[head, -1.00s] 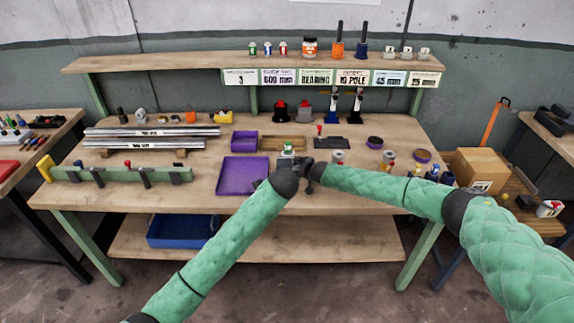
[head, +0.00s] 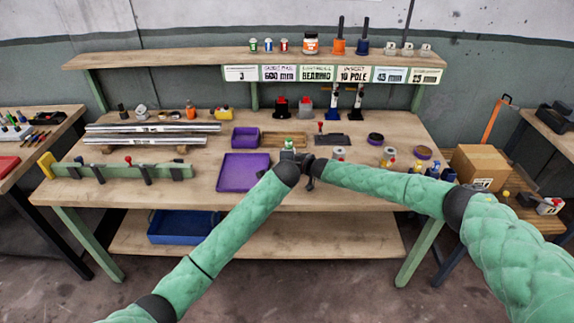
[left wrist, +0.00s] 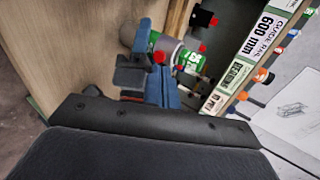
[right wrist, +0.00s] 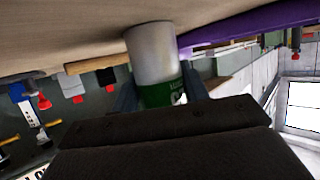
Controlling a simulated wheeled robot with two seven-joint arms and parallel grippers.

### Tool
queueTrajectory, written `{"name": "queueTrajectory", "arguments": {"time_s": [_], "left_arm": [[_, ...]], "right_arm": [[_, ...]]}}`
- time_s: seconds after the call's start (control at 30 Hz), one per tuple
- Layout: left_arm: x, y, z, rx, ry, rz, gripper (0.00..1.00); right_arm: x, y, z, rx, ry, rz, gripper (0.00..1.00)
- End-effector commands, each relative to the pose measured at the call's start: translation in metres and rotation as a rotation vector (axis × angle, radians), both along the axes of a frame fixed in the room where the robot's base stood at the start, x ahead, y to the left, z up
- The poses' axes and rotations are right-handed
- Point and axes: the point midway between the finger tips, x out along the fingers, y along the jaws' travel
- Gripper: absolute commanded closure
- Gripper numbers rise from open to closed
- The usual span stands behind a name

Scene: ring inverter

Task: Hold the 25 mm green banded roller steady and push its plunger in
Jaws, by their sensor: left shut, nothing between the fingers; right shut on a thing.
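The green banded roller (head: 289,142) is small in the head view, above the middle of the bench, right of the purple tray. My right gripper (head: 303,158) is shut on it. In the right wrist view its pale grey body (right wrist: 153,52) and green band (right wrist: 160,92) stand between the fingers. My left gripper (head: 287,157) is shut and empty, close to the roller. In the left wrist view its blue fingers (left wrist: 150,72) overlap the roller (left wrist: 190,60) in the picture; I cannot tell whether they touch. I cannot make out the plunger clearly.
The purple tray (head: 226,183) lies left of the grippers, with a smaller purple bin (head: 245,138) behind it. Several rollers and purple rings stand to the right. A green fixture rail (head: 115,173) and metal rails (head: 150,140) are at the left. The front bench edge lies below the grippers.

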Motion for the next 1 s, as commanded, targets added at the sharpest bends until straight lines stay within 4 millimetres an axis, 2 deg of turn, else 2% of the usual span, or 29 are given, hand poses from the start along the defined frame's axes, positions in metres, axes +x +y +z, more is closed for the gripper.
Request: {"name": "queueTrajectory", "arguments": {"time_s": [0.1,0.3,0.77,1.0], "left_arm": [[0.015,-0.001,-0.008,0.000,0.000,0.000,1.00],[0.029,-0.001,-0.016,0.000,0.000,0.000,1.00],[0.033,-0.001,-0.018,-0.001,-0.001,0.001,1.00],[0.051,-0.002,-0.018,-0.001,0.000,0.001,1.00]], "right_arm": [[0.000,-0.001,-0.001,-0.001,0.000,-0.001,0.92],[0.000,-0.001,-0.001,-0.001,0.000,-0.001,0.92],[0.000,0.000,0.000,-0.001,0.000,-0.001,0.92],[0.000,0.000,-0.001,0.000,0.000,0.000,0.91]]}}
